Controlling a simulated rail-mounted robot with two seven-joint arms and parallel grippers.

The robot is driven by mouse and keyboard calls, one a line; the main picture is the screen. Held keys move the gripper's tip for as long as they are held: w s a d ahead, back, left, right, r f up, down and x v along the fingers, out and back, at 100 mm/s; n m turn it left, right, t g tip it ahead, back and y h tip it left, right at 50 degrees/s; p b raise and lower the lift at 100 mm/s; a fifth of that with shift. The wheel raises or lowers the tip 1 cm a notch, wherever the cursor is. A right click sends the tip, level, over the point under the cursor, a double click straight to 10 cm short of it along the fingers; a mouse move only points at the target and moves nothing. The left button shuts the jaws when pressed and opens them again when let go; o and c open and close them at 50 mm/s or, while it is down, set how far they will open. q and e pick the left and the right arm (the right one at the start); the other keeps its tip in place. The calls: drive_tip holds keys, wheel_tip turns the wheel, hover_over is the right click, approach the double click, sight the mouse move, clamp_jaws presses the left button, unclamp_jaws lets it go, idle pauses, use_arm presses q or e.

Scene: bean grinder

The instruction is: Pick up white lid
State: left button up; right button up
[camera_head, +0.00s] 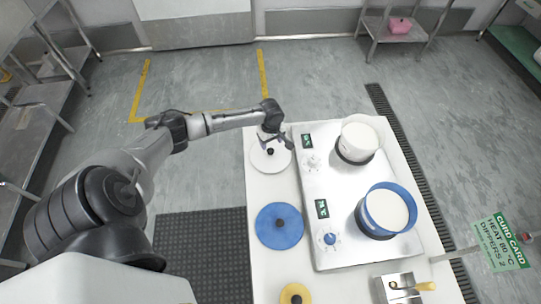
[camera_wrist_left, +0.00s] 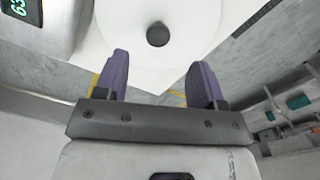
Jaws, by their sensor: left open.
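The white lid (camera_head: 264,164), round with a dark knob, lies flat near the back left of the white table. It fills the top middle of the left wrist view (camera_wrist_left: 128,22), its dark knob (camera_wrist_left: 157,34) centred. My left gripper (camera_head: 274,141) is over the far side of the lid, open and empty. Its two purple fingers (camera_wrist_left: 159,62) are spread, and the knob shows beyond their tips, lined up with the gap. I cannot tell whether the fingers touch the lid. My right gripper is not in view.
A blue lid (camera_head: 268,235) and a yellow lid (camera_head: 294,295) lie nearer on the table (camera_head: 262,192). A metal heater unit (camera_head: 325,185) to the right bears a white pot (camera_head: 361,137) and a blue pot (camera_head: 387,210).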

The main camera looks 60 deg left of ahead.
sight(270, 150)
use_arm(q)
drive_tip(key=shift+f, duration=1.5)
drive_tip(key=shift+w+a+f+b, duration=0.15)
drive_tip(key=shift+f+b, duration=0.2)
drive_tip(key=shift+f, duration=0.95)
drive_tip(key=shift+s+a+f+b, duration=0.1)
drive_tip(key=shift+f+b, duration=0.25)
drive_tip(key=shift+f, duration=0.95)
drive_tip(key=shift+c, duration=0.3)
drive_tip(key=c, duration=1)
drive_tip(key=shift+o, duration=0.2)
drive_tip(key=shift+r, duration=0.15)
